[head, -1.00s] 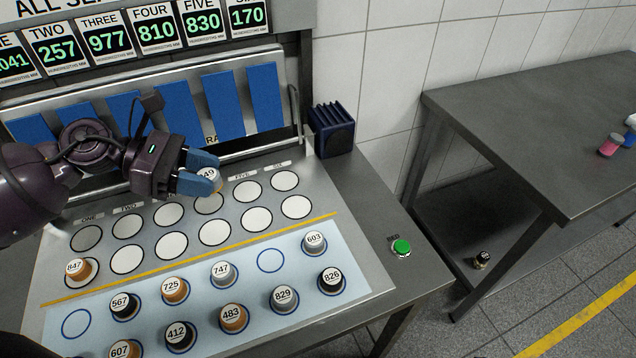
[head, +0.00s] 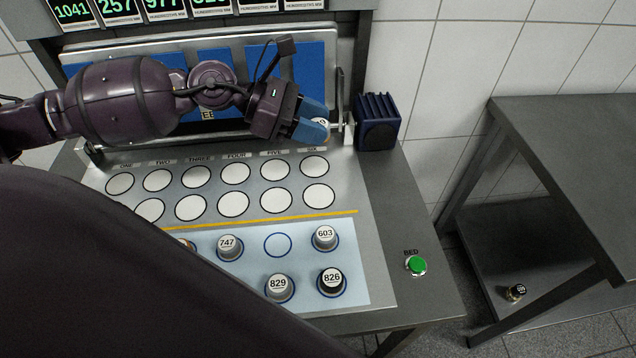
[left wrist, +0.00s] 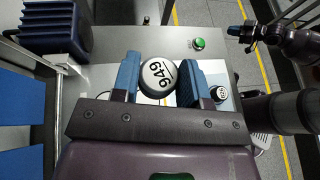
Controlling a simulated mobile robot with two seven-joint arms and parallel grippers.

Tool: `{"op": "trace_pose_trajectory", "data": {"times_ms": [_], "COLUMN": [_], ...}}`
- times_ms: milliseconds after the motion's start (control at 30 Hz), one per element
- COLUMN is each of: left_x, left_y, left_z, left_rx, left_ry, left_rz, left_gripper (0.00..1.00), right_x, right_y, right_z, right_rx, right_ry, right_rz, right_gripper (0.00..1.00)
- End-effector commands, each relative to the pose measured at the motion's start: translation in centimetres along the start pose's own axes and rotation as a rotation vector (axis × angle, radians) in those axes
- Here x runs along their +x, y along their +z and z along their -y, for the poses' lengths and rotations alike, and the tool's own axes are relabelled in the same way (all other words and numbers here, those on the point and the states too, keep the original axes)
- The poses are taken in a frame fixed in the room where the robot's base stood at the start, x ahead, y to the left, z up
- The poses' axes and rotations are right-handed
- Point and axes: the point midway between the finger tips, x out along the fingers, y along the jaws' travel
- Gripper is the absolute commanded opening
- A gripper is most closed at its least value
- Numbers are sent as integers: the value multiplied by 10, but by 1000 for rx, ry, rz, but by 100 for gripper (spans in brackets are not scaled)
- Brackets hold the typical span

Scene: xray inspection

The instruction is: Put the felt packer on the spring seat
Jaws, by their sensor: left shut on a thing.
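My left gripper (head: 313,131) is shut on a round piece with a white cap (head: 322,124), near the right end of the sloped panel, in front of its back edge. In the left wrist view the cap (left wrist: 158,75) reads 949 and sits between the two blue fingers. The piece's lower part is hidden. No label in view names a felt packer or a spring seat. My right gripper (left wrist: 238,32) shows small at the upper right of the left wrist view; its opening is unclear.
The panel has two rows of white circles (head: 275,198) under columns ONE to SIX. Below a yellow line stand numbered pieces, including 603 (head: 324,238) and 826 (head: 331,282); one blue ring (head: 277,245) is empty. A blue ribbed box (head: 377,122) and green button (head: 416,264) are right.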

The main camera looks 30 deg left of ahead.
Motion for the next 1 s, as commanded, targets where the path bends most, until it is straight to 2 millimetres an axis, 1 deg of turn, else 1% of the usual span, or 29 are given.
{"op": "trace_pose_trajectory", "data": {"times_ms": [33, 100, 400, 500, 600, 833, 1000], "left_x": [6, 12, 36, 42, 46, 51, 60], "left_y": [-14, -28, -88, -103, -112, -123, -145], "left_z": [0, 0, 0, 0, 0, 0, 0], "left_rx": [-8, -7, -7, -5, -3, -1, -5], "left_ry": [-1, -1, -1, -1, -1, -1, -2], "left_rz": [0, 0, -1, -1, -1, -1, -2], "left_gripper": [19, 19, 19, 19, 19, 19, 19], "right_x": [1, 2, 8, 10, 11, 12, 15], "right_y": [4, 6, 5, 5, 6, 8, 13], "right_z": [0, 0, 1, 1, 1, 1, 2], "right_rx": [0, -2, -8, -11, -13, -14, -14], "right_ry": [0, -1, -4, -6, -6, -7, -8], "right_rz": [6, 9, 1, -2, 0, 3, 10], "right_gripper": [0, 0, 0, 0, 0, 0, 0]}}
